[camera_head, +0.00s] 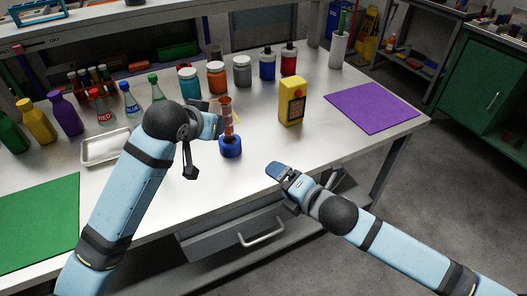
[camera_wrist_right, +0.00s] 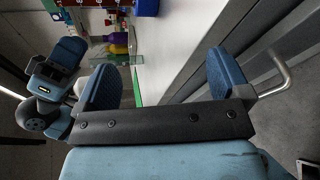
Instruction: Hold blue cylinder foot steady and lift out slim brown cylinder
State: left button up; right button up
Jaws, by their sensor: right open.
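The slim brown cylinder (camera_head: 228,119) stands upright in the blue cylinder foot (camera_head: 230,147) near the front edge of the table, in the head view. My left gripper (camera_head: 217,122) is at the brown cylinder from the left, close to its side. Its fingers are partly hidden by the wrist, so I cannot tell whether they touch or close on it. My right gripper (camera_head: 280,171) is open and empty in front of the table edge, right of and nearer than the foot. Its two fingers show wide apart in the right wrist view (camera_wrist_right: 162,78).
A yellow device (camera_head: 291,101) stands right of the foot. Several capped jars (camera_head: 242,72) and bottles (camera_head: 98,111) line the back. A white tray (camera_head: 105,148) lies left, a purple mat (camera_head: 371,107) right, a green mat (camera_head: 40,220) front left. A drawer handle (camera_head: 262,233) juts out below.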

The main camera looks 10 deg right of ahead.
aim_at(235, 144)
jog(key=w+r+n, duration=0.1)
jog(key=n, duration=0.1)
jog(key=w+r+n, duration=0.1)
jog(key=w+n, duration=0.1)
jog(key=n, duration=0.1)
jog(key=w+a+r+n, duration=0.1)
jog(key=n, duration=0.2)
jog(key=shift+w+r, duration=0.1)
jog(key=shift+w, duration=0.1)
jog(key=n, duration=0.1)
jog(key=w+a+n, duration=0.1)
jog(key=n, duration=0.1)
jog(key=w+a+n+g, duration=0.1)
jog(key=n, duration=0.1)
jog(key=shift+r, duration=0.3)
jog(key=shift+w+a+n+g, duration=0.2)
jog(key=shift+a+n+g, duration=0.1)
jog(key=shift+n, duration=0.6)
jog(key=x, duration=1.3)
jog(key=shift+w+a+f, duration=0.1)
jog(key=shift+w+a, duration=0.15)
jog(key=shift+a, duration=0.1)
jog(key=c, duration=1)
